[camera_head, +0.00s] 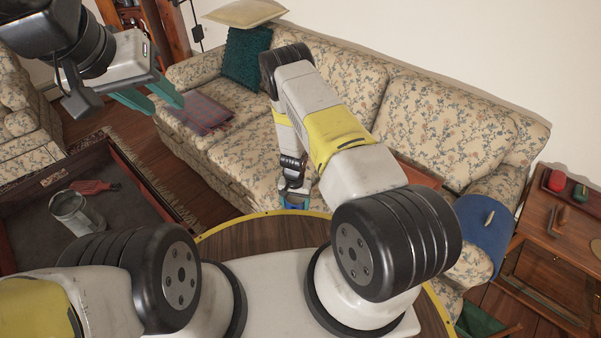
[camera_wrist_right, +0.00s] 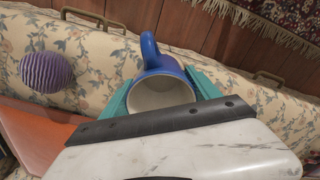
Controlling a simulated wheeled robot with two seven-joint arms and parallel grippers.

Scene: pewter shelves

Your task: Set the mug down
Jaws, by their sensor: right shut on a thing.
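The blue mug (camera_wrist_right: 162,88) with a pale inside is between the teal fingers of my right gripper (camera_wrist_right: 160,95) in the right wrist view. Its handle points to the top of that view. In the head view the right gripper (camera_head: 293,196) is small and low in front of the sofa, with a bit of the blue mug (camera_head: 307,202) at its fingers. What lies directly under the mug is hidden. My left gripper (camera_head: 150,94) is at the upper left of the head view, its teal fingers apart and empty.
A floral sofa (camera_head: 240,150) runs behind my right arm. A dark tray-like table (camera_head: 30,225) at left holds a metal can (camera_head: 76,212) and a red item (camera_head: 95,187). A wooden side table (camera_head: 560,235) stands at right. The wrist view shows a purple ribbed ball (camera_wrist_right: 46,72).

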